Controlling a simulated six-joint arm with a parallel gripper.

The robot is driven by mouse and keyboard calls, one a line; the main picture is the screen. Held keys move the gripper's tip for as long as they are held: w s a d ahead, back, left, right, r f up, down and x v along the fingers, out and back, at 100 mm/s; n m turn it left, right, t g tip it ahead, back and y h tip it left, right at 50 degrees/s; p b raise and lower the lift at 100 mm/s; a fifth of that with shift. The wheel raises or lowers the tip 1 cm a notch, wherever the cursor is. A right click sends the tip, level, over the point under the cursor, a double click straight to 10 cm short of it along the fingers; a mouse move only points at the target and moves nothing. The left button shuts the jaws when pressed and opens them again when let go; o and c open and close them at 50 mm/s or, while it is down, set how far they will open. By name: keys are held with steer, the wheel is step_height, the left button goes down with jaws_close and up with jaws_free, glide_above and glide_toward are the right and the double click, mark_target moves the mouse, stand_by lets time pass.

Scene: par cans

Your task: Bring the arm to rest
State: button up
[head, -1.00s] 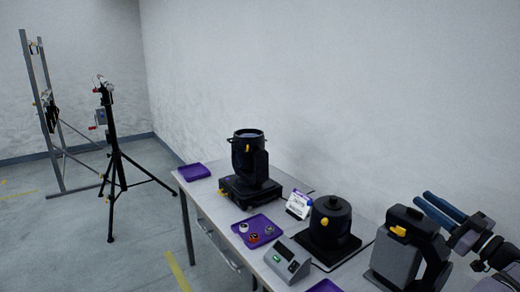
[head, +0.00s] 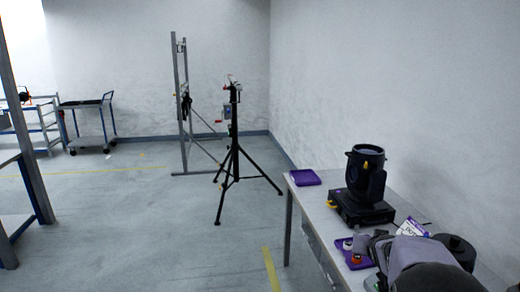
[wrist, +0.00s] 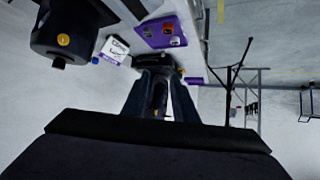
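My gripper (wrist: 160,78) shows in the wrist view as two dark blue fingers standing apart, with nothing seen held between them. The dark moving-head light (wrist: 158,100) appears beyond the gap. In the head view, my grey and black arm covers the lower right corner over the table, and the fingers cannot be made out there. The moving-head light (head: 364,190) stands upright on the table beyond the arm.
A purple tray (head: 304,177) lies at the table's far end. Another purple tray (wrist: 150,32) holds small items. A black pot-like can (wrist: 62,28) and white sign (wrist: 113,48) stand nearby. A black tripod stand (head: 235,160) is on the floor, which is open to the left.

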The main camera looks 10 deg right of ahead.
steer(key=s+a+f+n+g+y, duration=0.2)
steer(key=s+a+f+g, duration=0.15)
steer(key=s+a, duration=0.4)
steer(key=s+a+f+n+g+y, duration=0.15)
steer(key=s+a+f, duration=0.35)
steer(key=a, duration=0.6)
steer(key=s+a+f+n+g+y, duration=0.1)
steer(key=s+a+f+g, duration=0.1)
steer(key=s+a, duration=0.3)
steer(key=s+a+f+n+g+y+p, duration=0.1)
steer(key=s+a, duration=0.4)
steer(key=s, duration=0.5)
steer(key=shift+a+f+g, duration=0.25)
steer(key=shift+f+g, duration=0.15)
steer(key=shift+g, duration=0.3)
